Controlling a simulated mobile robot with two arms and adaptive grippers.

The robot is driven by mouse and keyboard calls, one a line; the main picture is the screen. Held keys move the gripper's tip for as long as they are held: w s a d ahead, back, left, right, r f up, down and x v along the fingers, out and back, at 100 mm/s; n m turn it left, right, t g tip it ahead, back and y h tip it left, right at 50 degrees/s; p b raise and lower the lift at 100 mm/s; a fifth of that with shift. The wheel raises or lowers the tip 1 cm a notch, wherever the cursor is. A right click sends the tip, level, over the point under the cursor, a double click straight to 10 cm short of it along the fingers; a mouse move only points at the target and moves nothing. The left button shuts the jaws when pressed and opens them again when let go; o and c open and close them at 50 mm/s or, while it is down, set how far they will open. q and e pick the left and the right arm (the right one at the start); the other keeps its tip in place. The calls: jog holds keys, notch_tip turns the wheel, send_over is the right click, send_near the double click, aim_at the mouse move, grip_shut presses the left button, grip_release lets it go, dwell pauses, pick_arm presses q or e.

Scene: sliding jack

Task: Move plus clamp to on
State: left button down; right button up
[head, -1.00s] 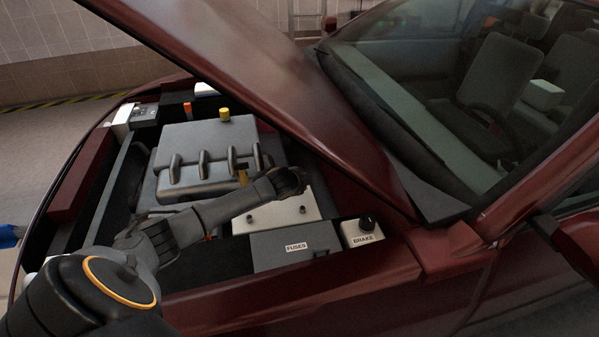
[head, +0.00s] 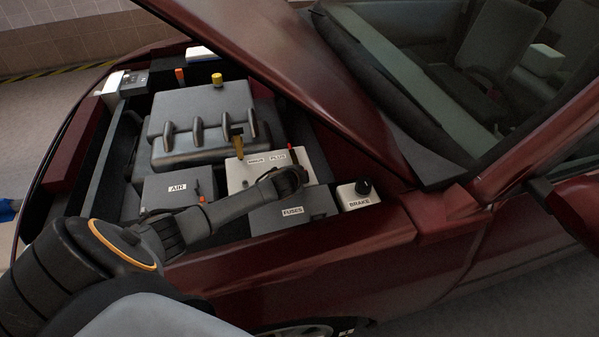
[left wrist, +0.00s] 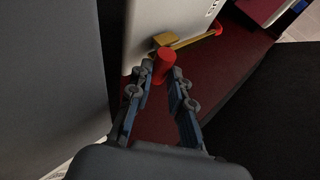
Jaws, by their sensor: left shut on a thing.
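The white battery (head: 241,178) sits in the engine bay with MINUS and PLUS labels on its top. A thin red upright piece, seemingly the plus clamp (head: 291,153), shows beside the PLUS label, just behind my left gripper (head: 292,180). In the left wrist view, a red cylinder (left wrist: 165,65) sits between the fingertips of my left gripper (left wrist: 160,88), which is shut on it. A yellow bar with a red end (left wrist: 195,41) lies just beyond. The gripper hides part of the battery in the head view. My right gripper is out of view.
The black FUSES box (head: 300,213) and white BRAKE reservoir (head: 358,197) stand in front and to the right. The AIR box (head: 178,188) is left of the battery, and the engine cover (head: 200,120) is behind. The raised hood (head: 290,75) hangs close above.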

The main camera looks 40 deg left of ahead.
pick_arm(q)
jog(key=shift+d+f, duration=0.1)
jog(key=shift+f, duration=0.05)
jog(key=c, duration=1.2)
grip_release()
